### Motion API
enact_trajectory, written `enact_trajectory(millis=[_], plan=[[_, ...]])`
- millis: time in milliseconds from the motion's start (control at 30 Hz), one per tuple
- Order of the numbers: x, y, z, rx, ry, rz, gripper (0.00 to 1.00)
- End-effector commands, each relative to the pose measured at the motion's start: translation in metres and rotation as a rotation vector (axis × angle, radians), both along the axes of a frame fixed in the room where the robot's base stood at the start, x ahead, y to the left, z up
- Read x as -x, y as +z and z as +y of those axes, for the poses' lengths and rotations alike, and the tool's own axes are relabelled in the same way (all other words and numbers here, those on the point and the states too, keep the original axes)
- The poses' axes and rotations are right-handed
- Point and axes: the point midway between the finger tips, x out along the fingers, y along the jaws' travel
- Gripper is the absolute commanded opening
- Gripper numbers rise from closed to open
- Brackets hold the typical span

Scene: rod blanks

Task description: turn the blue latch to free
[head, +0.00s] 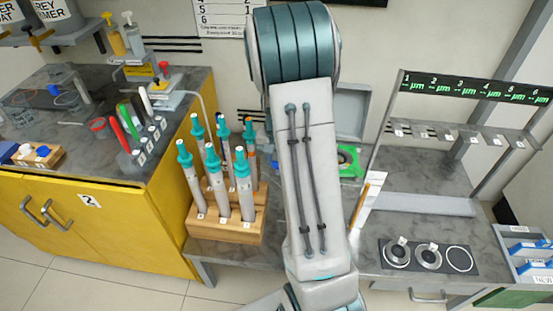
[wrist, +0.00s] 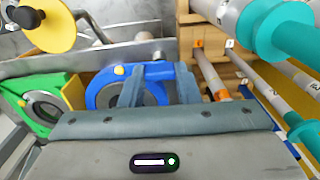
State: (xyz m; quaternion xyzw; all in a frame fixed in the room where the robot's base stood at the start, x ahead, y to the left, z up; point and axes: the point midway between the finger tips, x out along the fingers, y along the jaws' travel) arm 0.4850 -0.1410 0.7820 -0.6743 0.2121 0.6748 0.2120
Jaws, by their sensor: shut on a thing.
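The blue latch (wrist: 158,70) shows in the wrist view as part of a blue ring-shaped body with a dark round opening and a small yellow dot on top. My gripper (wrist: 158,88) has its two grey fingers on either side of the latch's blue part and is shut on it. The fingers and palm hide the lower part of the blue body. In the head view my arm covers the blue latch and the gripper.
A green ring-shaped body (wrist: 42,108) stands left of the blue one; it also shows in the head view (head: 348,160). A wooden rack (head: 232,222) of teal-capped tubes stands close on the right in the wrist view. A yellow disc (wrist: 60,28) hangs at upper left.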

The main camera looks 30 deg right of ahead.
Motion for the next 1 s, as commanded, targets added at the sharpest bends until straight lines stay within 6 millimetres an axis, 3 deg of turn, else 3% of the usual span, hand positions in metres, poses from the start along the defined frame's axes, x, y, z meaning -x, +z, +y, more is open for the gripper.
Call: enact_trajectory(millis=[33,67,133,433,567,1000], plan=[[-0.001,0.001,0.001,-0.001,0.000,-0.003,0.06],[-0.001,0.001,0.001,-0.001,0.000,-0.003,0.32],[-0.001,0.001,0.001,-0.001,0.000,-0.003,0.51],[0.000,0.001,0.000,0.000,-0.002,-0.001,0.51],[-0.001,0.012,-0.001,0.001,-0.001,-0.004,0.51],[-0.002,0.107,0.000,0.000,-0.001,-0.007,0.51]])
